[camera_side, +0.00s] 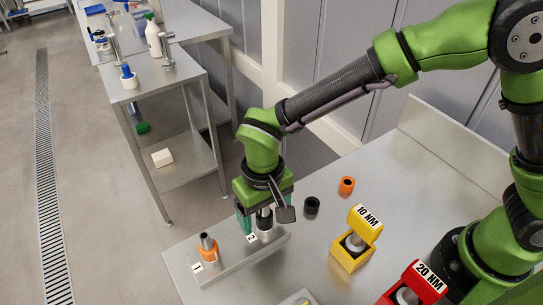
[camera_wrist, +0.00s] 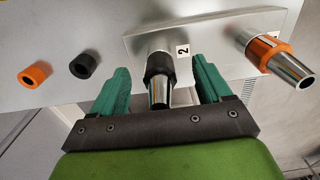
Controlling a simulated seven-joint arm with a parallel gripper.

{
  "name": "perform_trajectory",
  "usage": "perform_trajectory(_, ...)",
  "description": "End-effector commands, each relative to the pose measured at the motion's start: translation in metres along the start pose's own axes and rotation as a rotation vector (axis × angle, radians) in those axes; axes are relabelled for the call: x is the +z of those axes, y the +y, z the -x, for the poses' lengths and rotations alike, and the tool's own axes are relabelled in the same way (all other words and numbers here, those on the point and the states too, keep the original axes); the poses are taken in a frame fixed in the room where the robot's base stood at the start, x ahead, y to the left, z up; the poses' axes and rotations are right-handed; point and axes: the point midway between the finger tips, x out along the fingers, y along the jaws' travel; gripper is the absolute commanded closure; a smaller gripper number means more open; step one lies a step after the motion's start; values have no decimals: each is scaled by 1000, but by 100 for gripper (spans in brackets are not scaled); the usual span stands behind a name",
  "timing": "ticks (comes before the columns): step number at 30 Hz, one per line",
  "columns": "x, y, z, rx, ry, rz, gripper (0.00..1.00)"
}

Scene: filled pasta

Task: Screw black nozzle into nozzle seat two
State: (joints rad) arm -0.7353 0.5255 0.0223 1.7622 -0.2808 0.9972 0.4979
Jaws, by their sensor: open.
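The black nozzle, a steel tube with a black collar, stands on the raised steel plate (camera_side: 235,262) by the label "2" and shows in the wrist view (camera_wrist: 159,67). In the side view it is partly hidden by my gripper (camera_side: 255,222). In the wrist view my gripper (camera_wrist: 157,78) is open, with one teal finger on each side of the nozzle and visible gaps to both. Nozzle seat two is under the nozzle and mostly hidden. I cannot tell how deep the nozzle sits in it.
A steel nozzle with an orange collar (camera_side: 208,248) stands by label "1". A loose black ring (camera_side: 312,205) and orange ring (camera_side: 347,185) lie on the table. A yellow "10 NM" holder (camera_side: 352,258) and a red "20 NM" holder (camera_side: 425,282) stand to the right.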

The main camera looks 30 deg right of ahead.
Motion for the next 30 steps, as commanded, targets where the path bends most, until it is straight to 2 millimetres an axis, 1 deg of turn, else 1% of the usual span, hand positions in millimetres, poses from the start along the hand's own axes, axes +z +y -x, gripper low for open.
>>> perform_trajectory(5, 0, 0, 3, -1, 1, 0, 22)
perform_trajectory(27, -1, 0, 61, -2, 2, 1, 22)
perform_trajectory(30, 0, 0, 67, -1, 1, 1, 22)
